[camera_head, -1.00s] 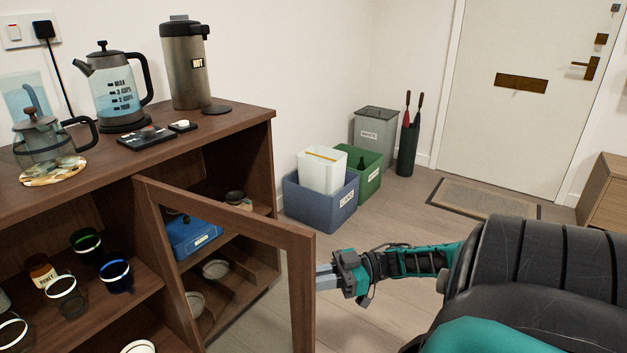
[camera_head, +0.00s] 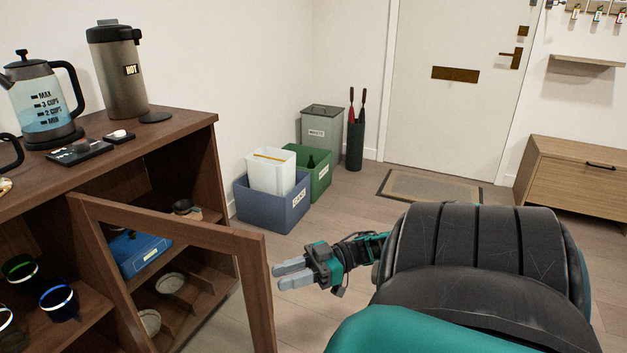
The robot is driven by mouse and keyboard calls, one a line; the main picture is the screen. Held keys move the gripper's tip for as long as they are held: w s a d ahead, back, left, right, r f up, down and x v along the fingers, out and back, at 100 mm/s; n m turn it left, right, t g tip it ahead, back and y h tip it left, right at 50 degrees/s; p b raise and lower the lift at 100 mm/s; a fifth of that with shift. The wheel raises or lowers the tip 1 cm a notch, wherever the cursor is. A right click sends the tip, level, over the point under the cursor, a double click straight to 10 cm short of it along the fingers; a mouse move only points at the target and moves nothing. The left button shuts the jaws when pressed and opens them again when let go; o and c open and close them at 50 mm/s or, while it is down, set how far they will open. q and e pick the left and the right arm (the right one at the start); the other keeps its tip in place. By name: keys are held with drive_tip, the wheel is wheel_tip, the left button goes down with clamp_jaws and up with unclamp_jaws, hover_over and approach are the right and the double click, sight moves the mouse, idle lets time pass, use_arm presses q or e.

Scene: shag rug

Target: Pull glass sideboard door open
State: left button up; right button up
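The sideboard's framed glass door (camera_head: 256,290) is swung partly open, its free edge toward the right. The wooden sideboard (camera_head: 190,130) stands at the left. My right gripper (camera_head: 276,276) is just right of the door's free upright. Its two pale fingers point left, with the tips beside the door edge; I cannot tell whether they touch it. The fingers lie close together, and the gap between them is not clear. My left gripper is out of view.
On the sideboard top are a glass kettle (camera_head: 42,106) and a metal flask (camera_head: 118,75). Several cups and a blue box (camera_head: 140,253) sit inside. Blue (camera_head: 270,210) and green (camera_head: 318,175) bins stand by the wall.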

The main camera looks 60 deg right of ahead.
use_arm(q)
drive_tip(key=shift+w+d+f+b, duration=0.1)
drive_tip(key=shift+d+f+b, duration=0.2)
drive_tip(key=shift+b, duration=0.5)
use_arm(e)
drive_tip(key=v, duration=0.8)
drive_tip(key=shift+s+d, duration=0.1)
drive_tip(key=shift+d, duration=0.05)
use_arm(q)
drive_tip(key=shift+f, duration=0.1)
